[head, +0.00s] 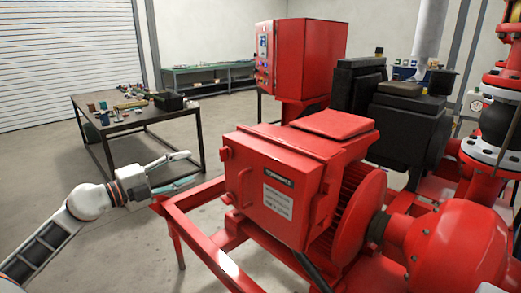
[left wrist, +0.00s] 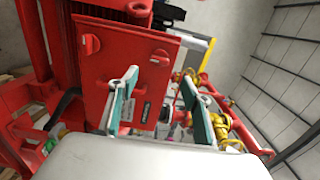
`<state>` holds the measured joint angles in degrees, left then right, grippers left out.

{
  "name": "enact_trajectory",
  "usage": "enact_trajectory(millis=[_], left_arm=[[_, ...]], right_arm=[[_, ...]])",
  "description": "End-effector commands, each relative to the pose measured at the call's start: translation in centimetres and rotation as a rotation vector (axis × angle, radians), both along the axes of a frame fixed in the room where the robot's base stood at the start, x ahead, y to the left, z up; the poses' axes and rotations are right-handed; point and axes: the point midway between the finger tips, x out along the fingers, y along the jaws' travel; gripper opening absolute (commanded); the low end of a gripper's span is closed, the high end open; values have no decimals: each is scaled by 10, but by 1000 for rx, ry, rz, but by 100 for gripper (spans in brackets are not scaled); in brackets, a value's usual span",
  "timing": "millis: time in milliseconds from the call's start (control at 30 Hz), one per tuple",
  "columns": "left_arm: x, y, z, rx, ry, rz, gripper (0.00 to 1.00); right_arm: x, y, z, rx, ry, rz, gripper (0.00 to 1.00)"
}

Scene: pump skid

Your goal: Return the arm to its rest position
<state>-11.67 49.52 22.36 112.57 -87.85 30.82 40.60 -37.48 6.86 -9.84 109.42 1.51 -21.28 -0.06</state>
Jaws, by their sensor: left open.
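My left arm comes in from the left in the head view. Its gripper (head: 186,170) is open and empty, beside the left end of the red frame and left of the red motor box (head: 275,180). In the left wrist view the two teal-lined fingers (left wrist: 158,105) stand apart with nothing between them. Behind them is a red box (left wrist: 130,65) with round knobs. My right gripper is not in view.
Red frame rails (head: 215,258) run close below and right of the gripper. A dark workbench (head: 142,125) with small items stands behind it. A red control cabinet (head: 305,55) stands further back. The floor (head: 120,240) around the left arm is clear.

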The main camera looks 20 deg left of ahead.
Motion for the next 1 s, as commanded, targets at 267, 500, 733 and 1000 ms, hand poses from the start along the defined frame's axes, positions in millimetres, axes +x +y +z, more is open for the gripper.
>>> enact_trajectory(millis=[267,500,733,1000], left_arm=[[-5,-12,-32,-102,17,1,49],[-38,-48,-158,-506,124,134,49],[-96,-97,-297,-821,361,365,49],[-184,-190,-417,-1046,703,559,49]], right_arm=[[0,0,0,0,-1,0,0],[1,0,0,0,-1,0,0],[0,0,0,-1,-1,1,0],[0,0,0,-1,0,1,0]])
